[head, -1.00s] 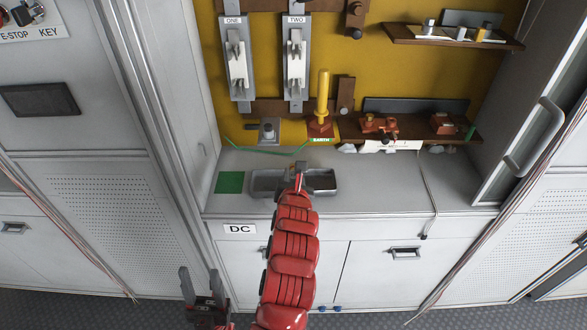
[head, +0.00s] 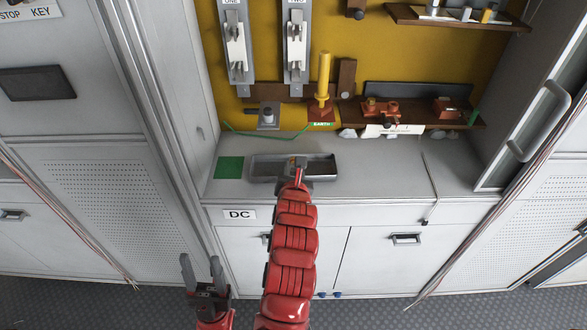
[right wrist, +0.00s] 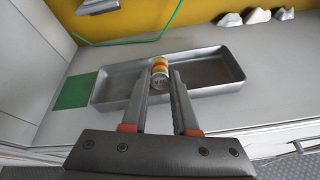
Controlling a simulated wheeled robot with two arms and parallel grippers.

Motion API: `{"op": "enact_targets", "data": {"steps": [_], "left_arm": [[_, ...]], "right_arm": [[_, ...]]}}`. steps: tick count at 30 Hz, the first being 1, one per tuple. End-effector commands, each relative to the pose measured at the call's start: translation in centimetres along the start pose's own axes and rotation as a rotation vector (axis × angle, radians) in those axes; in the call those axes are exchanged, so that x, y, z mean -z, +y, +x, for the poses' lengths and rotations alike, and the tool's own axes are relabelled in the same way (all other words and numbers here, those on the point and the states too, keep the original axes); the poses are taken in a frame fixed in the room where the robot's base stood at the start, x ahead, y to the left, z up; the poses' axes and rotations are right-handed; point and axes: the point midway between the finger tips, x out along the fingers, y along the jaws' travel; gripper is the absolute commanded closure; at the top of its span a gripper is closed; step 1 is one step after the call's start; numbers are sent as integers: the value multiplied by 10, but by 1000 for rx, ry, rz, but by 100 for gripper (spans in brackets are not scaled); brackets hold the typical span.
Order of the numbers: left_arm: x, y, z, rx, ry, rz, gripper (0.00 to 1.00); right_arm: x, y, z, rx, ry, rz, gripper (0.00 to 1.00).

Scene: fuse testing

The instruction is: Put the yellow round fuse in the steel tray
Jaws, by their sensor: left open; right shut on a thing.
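The yellow round fuse (right wrist: 160,66), with an orange band and a pale metal end, is between the fingertips of my right gripper (right wrist: 161,75) in the right wrist view. That gripper is shut on it, over the steel tray (right wrist: 216,89). I cannot tell whether the fuse touches the tray floor. In the head view, the tray (head: 323,171) is on the grey counter, and my red right arm reaches up to it and hides the fuse and part of the tray. My left gripper (head: 201,272) is open and empty at the lower left, in front of the cabinet.
A green square (head: 229,167) lies left of the tray. A yellow post (head: 323,78) on a red base and a brown shelf (head: 425,127) with parts stand behind. The counter right of the tray is mostly clear, with a thin hanging cable (head: 428,190).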

Motion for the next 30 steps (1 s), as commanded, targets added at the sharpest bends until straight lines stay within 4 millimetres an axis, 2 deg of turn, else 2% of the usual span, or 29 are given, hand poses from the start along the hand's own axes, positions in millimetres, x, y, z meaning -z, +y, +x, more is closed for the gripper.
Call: {"op": "enact_targets", "data": {"steps": [26,27,30], "left_arm": [[-3,1,-16,0,0,0,50],[-3,1,-16,0,0,0,50],[-2,1,-15,0,0,0,50]], "right_arm": [[17,-5,7,0,1,-1,100],[17,-5,7,0,1,-1,71],[16,-5,7,1,1,-1,53]]}}
